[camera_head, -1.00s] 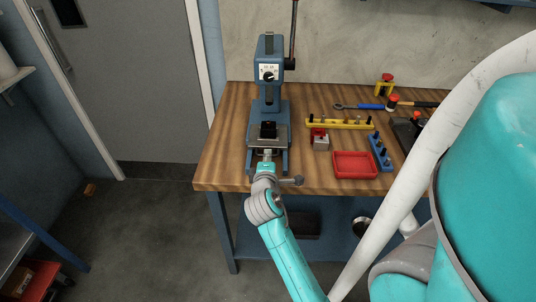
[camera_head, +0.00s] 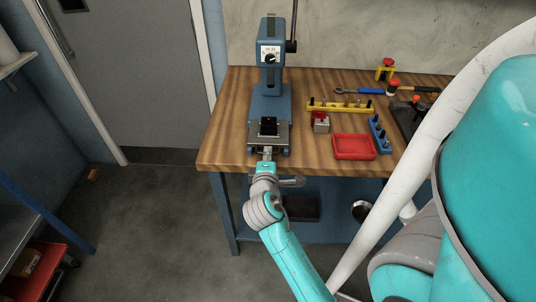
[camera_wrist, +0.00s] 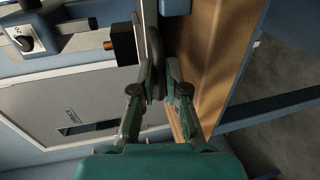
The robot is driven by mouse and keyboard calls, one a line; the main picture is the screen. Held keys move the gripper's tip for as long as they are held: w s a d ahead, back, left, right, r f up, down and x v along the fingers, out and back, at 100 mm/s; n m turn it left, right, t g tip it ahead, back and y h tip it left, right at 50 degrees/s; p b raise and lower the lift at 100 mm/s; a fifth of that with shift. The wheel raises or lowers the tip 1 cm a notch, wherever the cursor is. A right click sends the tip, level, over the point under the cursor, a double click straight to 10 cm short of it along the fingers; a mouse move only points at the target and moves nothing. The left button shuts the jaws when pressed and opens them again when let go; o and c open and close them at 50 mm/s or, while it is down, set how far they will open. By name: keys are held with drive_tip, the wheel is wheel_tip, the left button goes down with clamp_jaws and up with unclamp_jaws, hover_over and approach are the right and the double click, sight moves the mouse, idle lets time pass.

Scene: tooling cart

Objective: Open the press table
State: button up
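The blue press (camera_head: 271,82) stands upright on the wooden bench, with a white dial plate on its front. Its grey sliding press table (camera_head: 271,141) sticks out at the front of the press base and carries a black block (camera_head: 268,126). The block also shows in the wrist view (camera_wrist: 123,44). My gripper (camera_head: 265,161) is at the table's front, by the bench's front edge. In the wrist view my gripper (camera_wrist: 160,72) has its fingers on either side of a dark looped handle (camera_wrist: 156,88), closed on it. The handle is mostly hidden in the head view.
Right of the press are a red-and-grey block (camera_head: 320,123), a yellow rack (camera_head: 340,107), a red tray (camera_head: 354,147) and a blue rack (camera_head: 380,135). Tools lie farther back. A lower shelf (camera_head: 325,228) is under the bench.

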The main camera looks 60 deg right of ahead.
drive_tip(key=shift+o, duration=1.3)
drive_tip(key=shift+a, duration=0.1)
drive_tip(key=v, duration=1.1)
drive_tip(key=shift+s+a, duration=0.15)
drive_tip(key=shift+a, duration=0.2)
drive_tip(key=s+a+f+n+t+y, duration=0.1)
drive_tip(key=s+a+f+t+y, duration=0.15)
drive_tip(key=a+f+y, duration=0.4)
drive_tip(key=s+a+f+n+t+y, duration=0.1)
drive_tip(key=s+a+f+t+y, duration=0.2)
drive_tip(key=a, duration=0.6)
drive_tip(key=s+a+r+m+t+y, duration=0.3)
drive_tip(key=s+a+m, duration=0.3)
drive_tip(key=s, duration=0.5)
drive_tip(key=shift+s+a+r+m+y, duration=0.35)
drive_tip(key=shift+a+y, duration=0.5)
drive_tip(key=shift+a, duration=0.2)
